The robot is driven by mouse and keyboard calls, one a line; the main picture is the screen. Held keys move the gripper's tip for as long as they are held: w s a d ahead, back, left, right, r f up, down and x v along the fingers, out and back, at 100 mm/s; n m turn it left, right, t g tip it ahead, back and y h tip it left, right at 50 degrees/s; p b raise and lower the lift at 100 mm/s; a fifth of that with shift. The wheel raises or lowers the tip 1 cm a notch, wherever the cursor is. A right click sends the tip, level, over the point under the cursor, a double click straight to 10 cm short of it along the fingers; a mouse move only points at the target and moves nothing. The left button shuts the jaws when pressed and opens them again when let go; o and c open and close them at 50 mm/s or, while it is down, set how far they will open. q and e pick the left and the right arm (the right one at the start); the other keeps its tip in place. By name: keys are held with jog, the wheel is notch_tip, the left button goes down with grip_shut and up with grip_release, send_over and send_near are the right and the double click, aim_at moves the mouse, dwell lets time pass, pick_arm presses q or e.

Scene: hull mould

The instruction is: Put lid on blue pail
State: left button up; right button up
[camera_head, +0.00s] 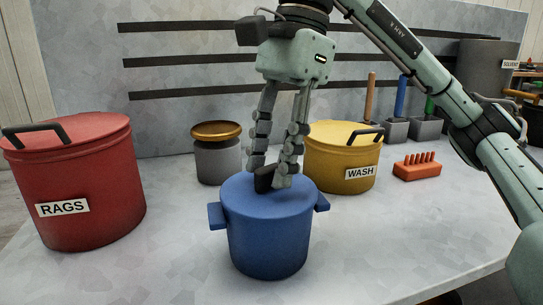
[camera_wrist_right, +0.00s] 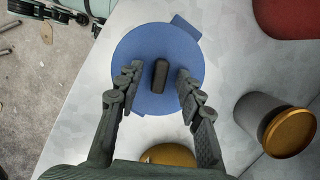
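The blue pail (camera_head: 265,250) stands upright on the bench, with a block-shaped lug on each side. A blue lid (camera_head: 240,192) with a dark bar handle lies flat over its mouth and looks seated; the lid also shows from above as a blue disc in the right wrist view (camera_wrist_right: 135,50). My right gripper (camera_head: 275,183) points down over the lid. Its two fingers stand apart on either side of the dark handle (camera_wrist_right: 159,76), with a gap on each side in the wrist view. My left gripper is not in view.
A red RAGS pail (camera_head: 95,190) stands at left. A grey can with a gold top (camera_head: 217,160) and a yellow WASH pail (camera_head: 335,160) stand behind. An orange block (camera_head: 417,170) with pegs lies at right. The bench front beside the blue pail is clear.

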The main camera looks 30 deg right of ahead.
jog(key=v, duration=1.2)
